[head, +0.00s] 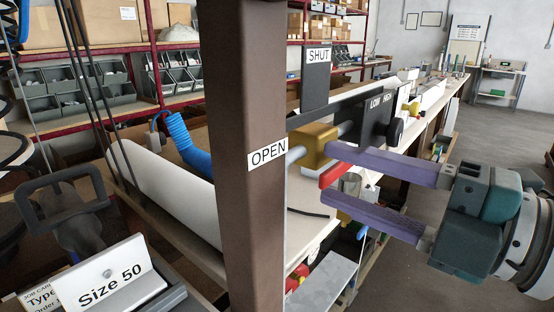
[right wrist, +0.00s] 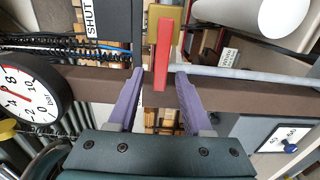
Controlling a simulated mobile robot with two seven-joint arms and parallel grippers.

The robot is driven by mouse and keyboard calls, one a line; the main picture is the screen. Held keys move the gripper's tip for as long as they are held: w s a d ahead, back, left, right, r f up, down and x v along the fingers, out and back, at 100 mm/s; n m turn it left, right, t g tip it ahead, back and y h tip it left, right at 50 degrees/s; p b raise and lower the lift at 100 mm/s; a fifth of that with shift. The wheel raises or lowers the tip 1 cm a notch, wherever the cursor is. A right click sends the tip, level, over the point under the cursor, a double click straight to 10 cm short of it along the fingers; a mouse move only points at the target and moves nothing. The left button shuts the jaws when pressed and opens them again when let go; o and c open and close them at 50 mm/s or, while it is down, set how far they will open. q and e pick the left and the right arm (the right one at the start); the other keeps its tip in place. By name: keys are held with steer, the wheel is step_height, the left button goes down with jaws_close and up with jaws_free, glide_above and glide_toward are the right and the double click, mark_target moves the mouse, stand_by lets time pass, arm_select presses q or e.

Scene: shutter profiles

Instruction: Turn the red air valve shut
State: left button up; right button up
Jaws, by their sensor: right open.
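The red valve lever (right wrist: 162,55) stands between the two purple fingers of my right gripper (right wrist: 159,76) in the right wrist view, with a gap visible on each side. It lies across the line of the grey pipe (right wrist: 250,73) there. In the head view the red lever (head: 335,173) shows partly between the fingers of my open right gripper (head: 328,176), beside the brass valve body (head: 314,146). An OPEN label (head: 267,153) is on the brown post, and a SHUT label (head: 318,55) is on a dark plate above the valve.
The brown post (head: 251,220) rises close to the valve's left. A dark LOW/HIGH plate (head: 378,122) stands just behind it. A round gauge (right wrist: 30,95) is at the left of the wrist view. A long workbench runs behind; open floor (head: 500,135) is at the right.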

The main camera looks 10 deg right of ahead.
steer(key=shift+x, duration=1.05)
steer(key=shift+c, duration=0.3)
jaws_close()
stand_by(0.4)
